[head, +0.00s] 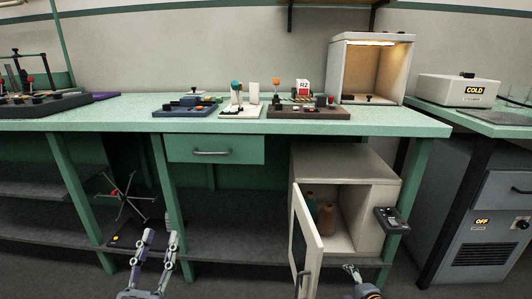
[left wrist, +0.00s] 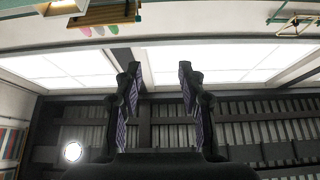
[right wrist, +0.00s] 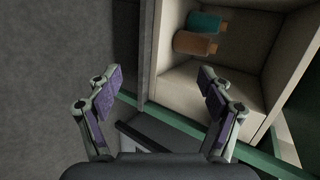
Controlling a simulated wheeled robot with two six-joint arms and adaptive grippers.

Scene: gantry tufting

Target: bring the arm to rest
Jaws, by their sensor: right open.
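My left gripper (head: 160,236) is at the bottom left of the head view, in front of the bench's lower shelf. Its fingers stand apart and hold nothing. In the left wrist view the gripper (left wrist: 158,68) points toward bright ceiling panels, with nothing between the fingers. My right gripper (head: 351,269) shows only in part at the bottom of the head view, in front of the open cabinet (head: 345,163). In the right wrist view the gripper (right wrist: 160,78) is open and empty, with a teal spool (right wrist: 208,22) and an orange spool (right wrist: 194,43) beyond it.
The cabinet's door (head: 307,242) stands open beside my right gripper. A small switch box (head: 393,219) is at the cabinet's right. A spoked stand (head: 128,200) is near my left gripper. The green bench (head: 240,127) carries several devices and a lit booth (head: 336,75).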

